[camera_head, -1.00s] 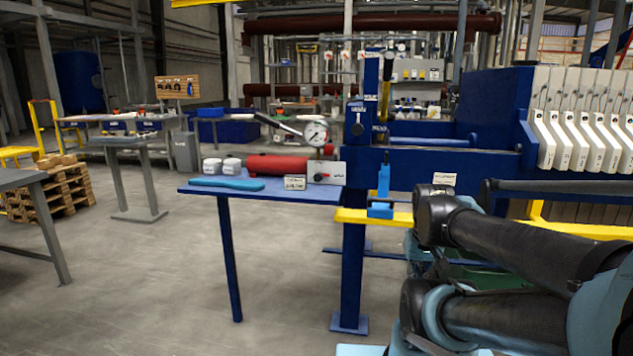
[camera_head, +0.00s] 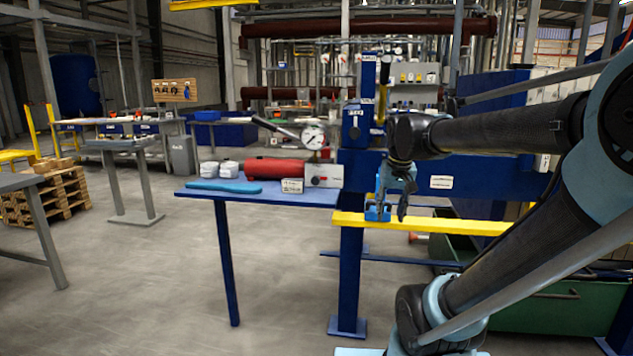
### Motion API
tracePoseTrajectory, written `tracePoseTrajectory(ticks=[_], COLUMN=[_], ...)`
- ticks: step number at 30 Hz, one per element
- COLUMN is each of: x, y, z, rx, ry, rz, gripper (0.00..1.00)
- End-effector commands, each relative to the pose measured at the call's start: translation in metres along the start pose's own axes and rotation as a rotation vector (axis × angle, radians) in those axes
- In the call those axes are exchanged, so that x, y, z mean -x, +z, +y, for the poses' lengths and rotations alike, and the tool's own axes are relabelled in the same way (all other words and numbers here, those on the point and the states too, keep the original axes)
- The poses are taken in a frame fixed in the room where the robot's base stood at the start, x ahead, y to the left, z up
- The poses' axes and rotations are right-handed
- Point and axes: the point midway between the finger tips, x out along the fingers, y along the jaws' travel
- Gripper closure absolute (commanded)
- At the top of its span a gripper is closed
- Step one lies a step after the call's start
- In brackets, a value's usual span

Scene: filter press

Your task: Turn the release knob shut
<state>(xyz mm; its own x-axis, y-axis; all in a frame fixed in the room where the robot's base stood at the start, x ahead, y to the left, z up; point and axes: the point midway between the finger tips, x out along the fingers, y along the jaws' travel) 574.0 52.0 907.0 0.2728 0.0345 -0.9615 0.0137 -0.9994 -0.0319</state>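A hand pump with a red cylinder (camera_head: 273,168) lies on the blue side shelf (camera_head: 217,197). Its grey end block (camera_head: 334,174) carries a small dark and red knob (camera_head: 315,181), which looks like the release knob. The knob is too small to tell how far it is turned. My gripper (camera_head: 402,212) hangs pointing down to the right of the pump, in front of the blue frame and apart from the knob. Its fingers overlap a blue bracket (camera_head: 376,213) in the picture, and their opening is not clear.
A round gauge (camera_head: 313,138) and a black-ended lever (camera_head: 270,126) rise above the pump. A yellow bar (camera_head: 455,224) runs below my gripper. The floor at left is open.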

Motion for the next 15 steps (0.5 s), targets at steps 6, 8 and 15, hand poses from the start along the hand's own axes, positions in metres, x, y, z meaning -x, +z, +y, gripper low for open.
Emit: tracePoseTrajectory(ticks=[6,8,15], x=[0.03,0.036,0.057], y=[-0.079,-0.099,-0.177], z=[-0.041,-0.054,-0.112], rx=[-0.003,-0.005,-0.015], ry=[-0.024,-0.031,-0.063], rz=[0.032,0.04,0.073], gripper=[0.62,0.62,0.62])
